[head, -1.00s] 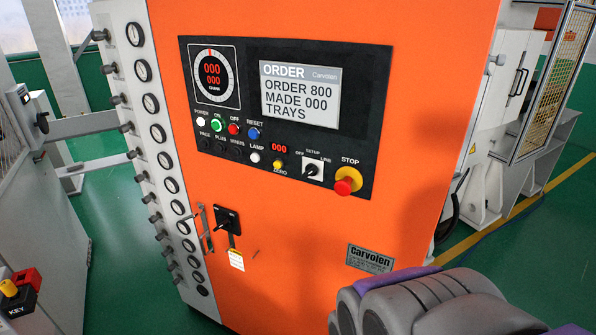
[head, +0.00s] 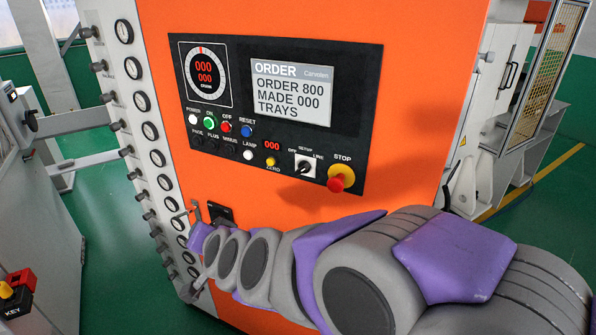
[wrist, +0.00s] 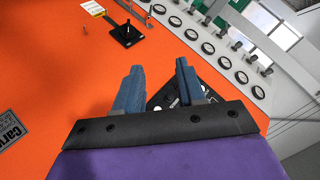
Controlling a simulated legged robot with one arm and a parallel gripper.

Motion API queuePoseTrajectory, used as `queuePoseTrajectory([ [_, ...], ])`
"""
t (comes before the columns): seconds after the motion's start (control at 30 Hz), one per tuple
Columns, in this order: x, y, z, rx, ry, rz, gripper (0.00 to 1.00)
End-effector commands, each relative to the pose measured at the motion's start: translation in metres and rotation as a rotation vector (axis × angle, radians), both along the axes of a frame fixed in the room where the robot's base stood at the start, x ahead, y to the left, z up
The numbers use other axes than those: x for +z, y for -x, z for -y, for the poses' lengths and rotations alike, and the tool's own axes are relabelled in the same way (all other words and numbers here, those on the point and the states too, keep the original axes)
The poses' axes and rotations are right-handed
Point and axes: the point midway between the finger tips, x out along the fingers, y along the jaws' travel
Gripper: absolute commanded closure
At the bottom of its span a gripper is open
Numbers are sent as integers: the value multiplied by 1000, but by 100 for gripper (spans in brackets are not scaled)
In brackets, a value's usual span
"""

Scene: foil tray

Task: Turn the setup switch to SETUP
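The setup switch (head: 305,167) is a black knob on a white square plate, low on the black control panel (head: 365,110). OFF, SETUP and LINE are printed around it. The knob is too small to tell surely which mark it points at. In the head view my arm reaches leftward below the panel, and my gripper's end is hard to make out there. In the wrist view my gripper (wrist: 160,69) shows two blue fingers set apart, with nothing between them. Part of the panel shows behind the fingers; the setup switch cannot be made out there.
A yellow and red STOP button (head: 341,178) is just right of the switch, and a yellow ZERO button (head: 270,161) is to its left. A black lever switch (wrist: 127,35) sits lower on the orange cabinet. A column of gauges (head: 150,131) lines the cabinet's left edge.

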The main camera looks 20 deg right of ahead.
Motion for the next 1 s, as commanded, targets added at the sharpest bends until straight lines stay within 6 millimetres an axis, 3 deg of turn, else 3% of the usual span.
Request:
queuePoseTrajectory([
  [0.2,16,-47,14,-297,-90,153,61],
  [0.37,18,-61,42,-534,-89,255,61],
  [0.47,16,-59,63,-685,-57,318,61],
  [0.7,17,-32,104,-963,75,462,61],
  [0.87,21,-18,116,-1044,130,517,61],
  [1.0,22,-17,123,-1062,144,529,61],
])
